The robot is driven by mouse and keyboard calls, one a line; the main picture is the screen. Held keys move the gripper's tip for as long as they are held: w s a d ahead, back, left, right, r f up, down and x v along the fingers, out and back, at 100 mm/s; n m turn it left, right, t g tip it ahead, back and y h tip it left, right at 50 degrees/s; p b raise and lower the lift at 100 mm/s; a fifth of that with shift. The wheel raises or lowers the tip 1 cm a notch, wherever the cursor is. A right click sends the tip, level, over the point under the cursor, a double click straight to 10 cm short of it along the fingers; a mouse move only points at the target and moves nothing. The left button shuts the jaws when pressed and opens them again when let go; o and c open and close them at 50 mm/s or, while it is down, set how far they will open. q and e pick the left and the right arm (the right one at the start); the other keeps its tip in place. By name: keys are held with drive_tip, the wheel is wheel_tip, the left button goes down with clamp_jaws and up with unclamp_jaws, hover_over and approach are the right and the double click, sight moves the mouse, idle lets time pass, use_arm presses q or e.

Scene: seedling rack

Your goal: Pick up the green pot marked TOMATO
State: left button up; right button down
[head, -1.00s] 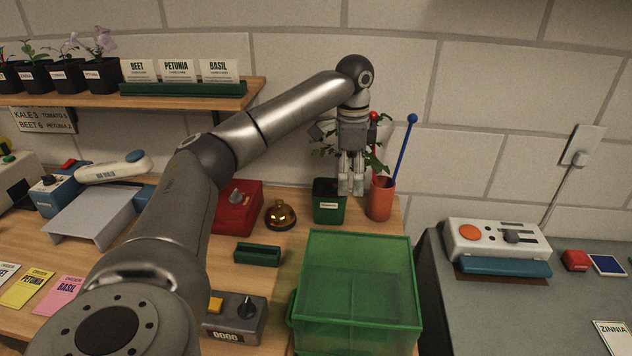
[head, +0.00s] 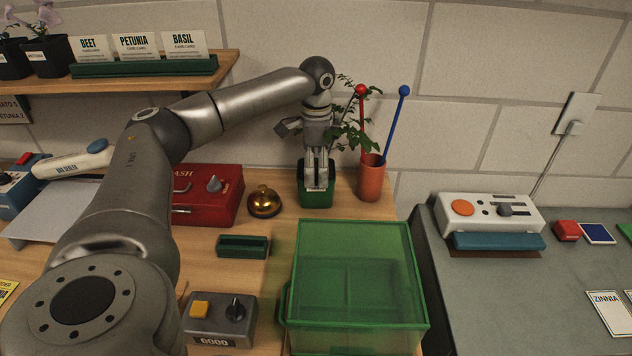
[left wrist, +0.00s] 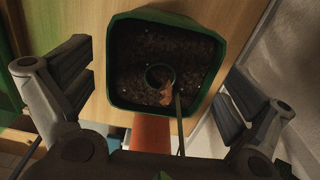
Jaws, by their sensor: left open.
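A dark green pot (head: 316,199) stands at the back of the wooden bench. Any writing on it is too small or hidden to read. My left gripper (head: 316,178) points down at it, fingers in front of or over its rim. In the left wrist view the pot (left wrist: 122,100) shows from above, with dark soil and a small ring in it. My left gripper (left wrist: 157,92) is open there, one finger on each side of the pot, with gaps between. Leafy stems (head: 350,138) show behind the gripper; where they root is hidden. My right gripper is not in view.
A terracotta cup (head: 371,180) with a red and a blue stick stands close right of the pot. A brass bell (head: 264,203) and a red box (head: 208,196) are to its left. A translucent green bin (head: 352,325) stands in front. The wall is close behind.

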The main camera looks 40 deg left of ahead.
use_arm(q)
drive_tip(key=shift+f, duration=1.2)
drive_tip(key=shift+w+r, duration=0.1)
drive_tip(key=c, duration=1.4)
